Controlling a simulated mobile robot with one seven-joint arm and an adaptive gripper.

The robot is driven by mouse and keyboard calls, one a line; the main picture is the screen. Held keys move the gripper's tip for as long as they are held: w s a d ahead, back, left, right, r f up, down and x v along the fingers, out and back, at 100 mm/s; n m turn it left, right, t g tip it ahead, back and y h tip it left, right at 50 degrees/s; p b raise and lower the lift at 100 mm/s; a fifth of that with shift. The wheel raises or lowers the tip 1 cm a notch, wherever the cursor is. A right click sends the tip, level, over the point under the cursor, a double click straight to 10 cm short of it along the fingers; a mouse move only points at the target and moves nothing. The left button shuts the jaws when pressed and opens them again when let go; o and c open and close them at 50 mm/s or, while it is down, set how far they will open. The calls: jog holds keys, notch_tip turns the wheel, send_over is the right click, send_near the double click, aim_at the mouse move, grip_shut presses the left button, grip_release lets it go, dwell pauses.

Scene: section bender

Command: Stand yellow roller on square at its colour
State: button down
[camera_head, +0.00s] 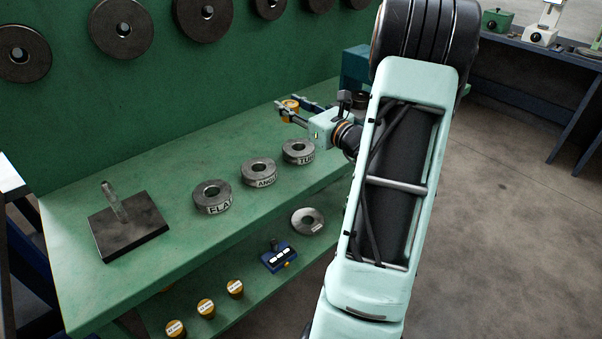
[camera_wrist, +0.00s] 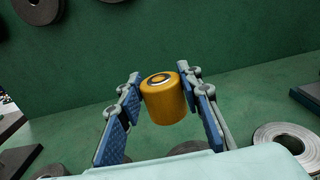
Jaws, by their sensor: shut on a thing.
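The yellow roller (camera_wrist: 164,101) is an orange-yellow cylinder with a dark centre on its top face. My gripper (camera_wrist: 160,100) is shut on it, with a blue-padded finger on each side, and it looks slightly tilted in the wrist view. In the head view the roller (camera_head: 290,106) is small, at the fingertips of my gripper (camera_head: 289,109), over the far part of the green bench.
Three grey rings, one labelled FLAT (camera_head: 212,197), stand in a row on the green bench (camera_head: 85,290). A dark plate with a post (camera_head: 130,228) is at left. A green wall (camera_head: 150,100) backs the bench.

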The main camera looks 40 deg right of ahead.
jog(key=s+a+f, duration=0.1)
jog(key=s+f, duration=0.1)
jog(key=s, duration=0.1)
jog(key=s+a+f, duration=0.1)
jog(key=s+f, duration=0.2)
jog(key=s, duration=0.1)
jog(key=s+a+f, duration=0.1)
jog(key=s+f, duration=0.2)
jog(key=shift+s+a, duration=0.2)
jog(key=f, duration=0.3)
jog(key=shift+s+a+b, duration=0.15)
jog(key=shift+s+b, duration=0.2)
jog(key=shift+f, duration=0.35)
jog(key=shift+f, duration=0.25)
jog(key=c, duration=1.4)
grip_release()
jog(key=shift+r, duration=0.1)
